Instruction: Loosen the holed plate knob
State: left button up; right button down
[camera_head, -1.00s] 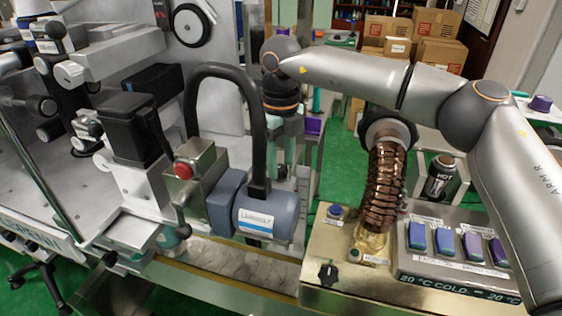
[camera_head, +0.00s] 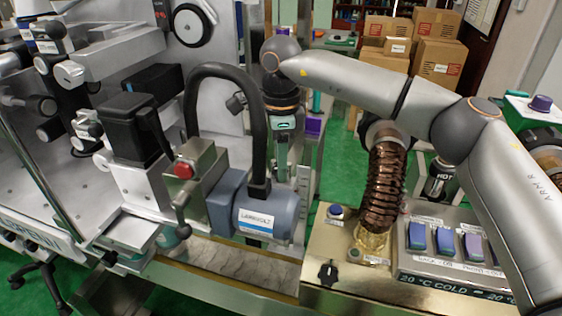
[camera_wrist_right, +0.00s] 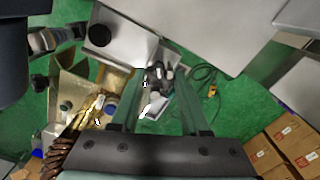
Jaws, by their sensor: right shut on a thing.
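My right gripper (camera_head: 284,155) points down behind the blue-grey motor in the head view, with its green-grey fingers seen nearly edge-on. In the right wrist view, its two fingers (camera_wrist_right: 160,78) stand on either side of a small dark, lobed knob (camera_wrist_right: 157,73). The gripper is shut on this knob. A pale metal piece (camera_wrist_right: 152,108) shows just below the knob between the fingers. In the head view the knob is hidden by the gripper and the motor. An upright metal strip with holes (camera_head: 303,185) stands just right of the fingers. My left gripper is out of view.
The motor (camera_head: 265,210) and a thick black hose arch (camera_head: 228,72) stand close left of the gripper. A ribbed copper-brown column (camera_head: 386,185) and a control box with blue and purple switches (camera_head: 443,240) are to the right. Cardboard boxes (camera_head: 435,62) are behind.

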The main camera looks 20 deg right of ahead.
jog(key=shift+r+n, duration=0.1)
jog(key=shift+n, duration=0.5)
jog(key=shift+c, duration=2)
grip_release()
notch_tip(320, 180, up, 12)
jog(key=shift+r, duration=0.25)
jog(key=shift+f, duration=0.1)
